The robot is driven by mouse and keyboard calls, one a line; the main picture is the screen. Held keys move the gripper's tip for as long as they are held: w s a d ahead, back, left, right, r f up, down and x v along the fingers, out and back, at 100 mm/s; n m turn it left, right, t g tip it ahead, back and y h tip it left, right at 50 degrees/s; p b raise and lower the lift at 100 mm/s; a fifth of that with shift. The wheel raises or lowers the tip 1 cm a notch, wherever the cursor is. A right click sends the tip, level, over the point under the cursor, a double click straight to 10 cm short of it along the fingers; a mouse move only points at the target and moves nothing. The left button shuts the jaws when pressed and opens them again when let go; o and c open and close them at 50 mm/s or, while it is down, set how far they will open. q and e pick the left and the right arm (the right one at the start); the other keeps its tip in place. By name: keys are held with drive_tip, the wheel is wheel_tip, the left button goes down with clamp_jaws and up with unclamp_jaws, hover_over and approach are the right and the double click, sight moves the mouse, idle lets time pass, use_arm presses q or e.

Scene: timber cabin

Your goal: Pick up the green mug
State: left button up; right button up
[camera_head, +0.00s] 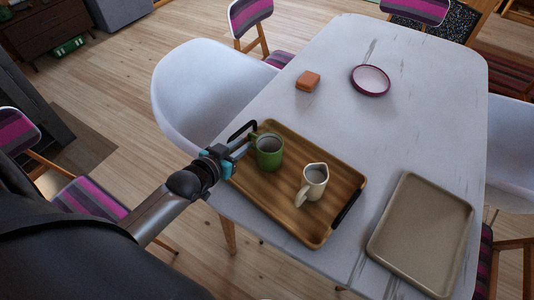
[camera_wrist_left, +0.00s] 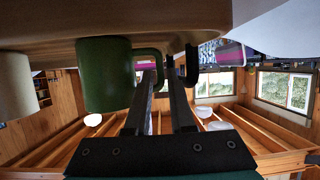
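The green mug (camera_head: 269,151) stands upright on the wooden tray, near the tray's left end. Its handle points left, toward my left gripper (camera_head: 243,146). In the left wrist view, which looks upside down, the green mug (camera_wrist_left: 104,75) shows at left with its handle by the fingertips. My left gripper (camera_wrist_left: 163,76) has its fingers apart, and the outer part of the handle appears between their tips. I cannot tell whether they touch it. My right gripper is in neither view.
A cream jug (camera_head: 314,182) stands on the same wooden tray (camera_head: 285,215), right of the mug. A beige tray (camera_head: 420,235) lies at the table's right. An orange-brown block (camera_head: 307,81) and a purple-rimmed dish (camera_head: 370,80) sit farther back. A white chair (camera_head: 205,90) adjoins the table.

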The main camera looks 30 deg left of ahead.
use_arm(q)
drive_tip(key=shift+x, duration=1)
drive_tip(key=shift+s+f, duration=0.1)
drive_tip(key=shift+c, duration=0.4)
clamp_jaws()
